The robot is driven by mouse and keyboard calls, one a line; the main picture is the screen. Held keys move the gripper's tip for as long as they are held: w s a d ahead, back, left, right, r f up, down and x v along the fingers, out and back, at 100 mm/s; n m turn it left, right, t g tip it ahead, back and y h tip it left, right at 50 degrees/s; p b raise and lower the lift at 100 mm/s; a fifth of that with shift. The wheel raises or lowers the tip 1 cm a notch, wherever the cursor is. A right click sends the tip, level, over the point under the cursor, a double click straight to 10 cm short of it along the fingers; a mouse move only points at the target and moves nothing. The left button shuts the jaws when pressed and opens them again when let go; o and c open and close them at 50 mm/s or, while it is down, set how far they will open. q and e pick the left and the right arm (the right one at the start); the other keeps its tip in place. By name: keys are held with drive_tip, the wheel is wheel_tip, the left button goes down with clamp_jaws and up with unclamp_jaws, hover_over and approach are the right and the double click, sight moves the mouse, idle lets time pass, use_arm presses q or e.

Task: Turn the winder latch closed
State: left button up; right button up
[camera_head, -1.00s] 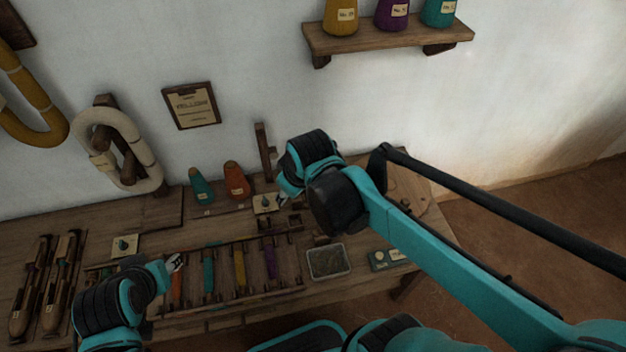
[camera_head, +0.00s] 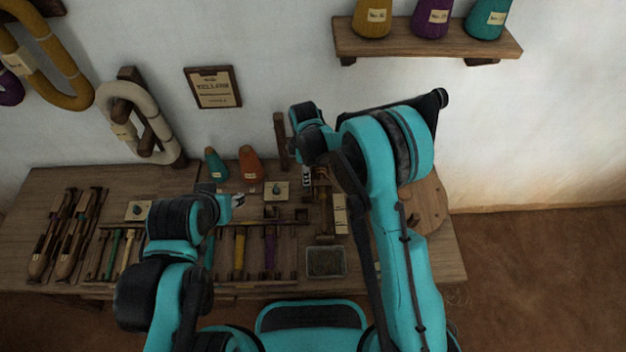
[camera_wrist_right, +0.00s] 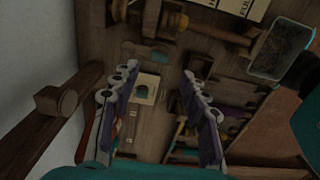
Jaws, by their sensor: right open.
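A pale square plate with a small dark knob (camera_head: 277,191) lies at the back of the bench, right of the orange cone. It also shows in the right wrist view (camera_wrist_right: 147,88), between and beyond the fingers, its knob teal. I cannot tell for sure whether this knob is the winder latch, or how far it is turned. My right gripper (camera_head: 307,178) hangs above the bench just right of the plate. In its wrist view the right gripper (camera_wrist_right: 159,70) is open and empty. My left gripper (camera_head: 239,200) is over the bench, left of the plate; its jaws are too small to read.
A wooden post (camera_head: 281,140) stands behind the plate. Teal (camera_head: 215,164) and orange (camera_head: 250,163) cones stand to its left. A second knobbed plate (camera_head: 138,211) lies farther left. Coloured bobbins (camera_head: 239,252) and a grey tray (camera_head: 325,262) lie in front. A shelf (camera_head: 430,40) juts out above.

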wheel_tip(320, 180, down, 7)
drive_tip(key=shift+b, duration=1.1)
clamp_jaws()
